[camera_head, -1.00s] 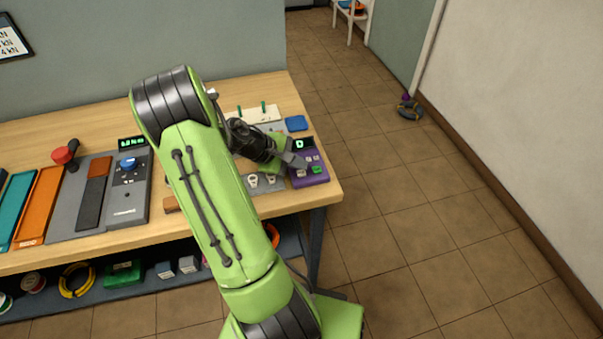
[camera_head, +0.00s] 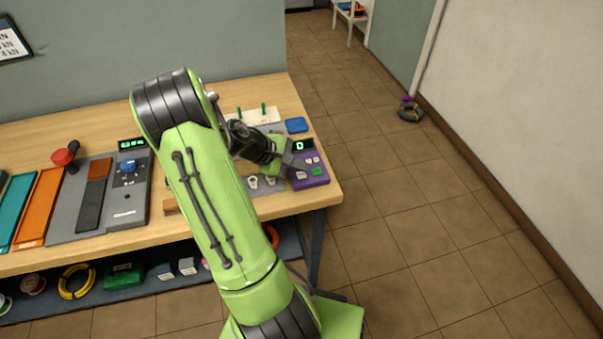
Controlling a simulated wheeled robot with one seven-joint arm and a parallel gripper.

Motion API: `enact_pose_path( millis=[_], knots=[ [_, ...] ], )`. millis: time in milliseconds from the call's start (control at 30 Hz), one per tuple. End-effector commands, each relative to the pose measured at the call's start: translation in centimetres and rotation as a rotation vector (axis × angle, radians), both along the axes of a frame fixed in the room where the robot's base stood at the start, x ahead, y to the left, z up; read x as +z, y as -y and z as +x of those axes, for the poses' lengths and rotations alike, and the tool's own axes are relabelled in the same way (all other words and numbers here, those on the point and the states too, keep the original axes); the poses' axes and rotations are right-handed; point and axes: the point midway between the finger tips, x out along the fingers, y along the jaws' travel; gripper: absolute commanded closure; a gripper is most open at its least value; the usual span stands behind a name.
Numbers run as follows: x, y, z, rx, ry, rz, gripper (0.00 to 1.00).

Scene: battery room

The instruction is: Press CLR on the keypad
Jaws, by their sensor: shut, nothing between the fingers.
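The purple keypad (camera_head: 318,180) sits at the right end of the wooden workbench. Its small dark display (camera_head: 301,145) shows a green 0. A green key (camera_head: 317,171) and several pale keys (camera_head: 301,175) are on its face, too small to read, so I cannot tell which one is CLR. My gripper (camera_head: 300,166) is shut and empty, with its grey fingertips over the keypad's left and middle part. It hides some of the keys. I cannot tell whether the fingertips touch a key.
A blue block (camera_head: 296,125) lies behind the keypad. A grey plate with white knobs (camera_head: 262,184) is to its left. A grey device with a blue button (camera_head: 128,190) and a red-knobbed lever (camera_head: 65,156) stand further left. Tiled floor lies right of the bench (camera_head: 330,197).

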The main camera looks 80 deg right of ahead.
Motion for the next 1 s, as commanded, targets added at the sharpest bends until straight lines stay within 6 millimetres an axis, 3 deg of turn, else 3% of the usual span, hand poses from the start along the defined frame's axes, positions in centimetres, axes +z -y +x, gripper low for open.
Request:
enact_pose_path(
  millis=[1000],
  knots=[
    [-0.86, 0.00, -0.01, 0.001, 0.000, 0.001, 1.00]
  ],
)
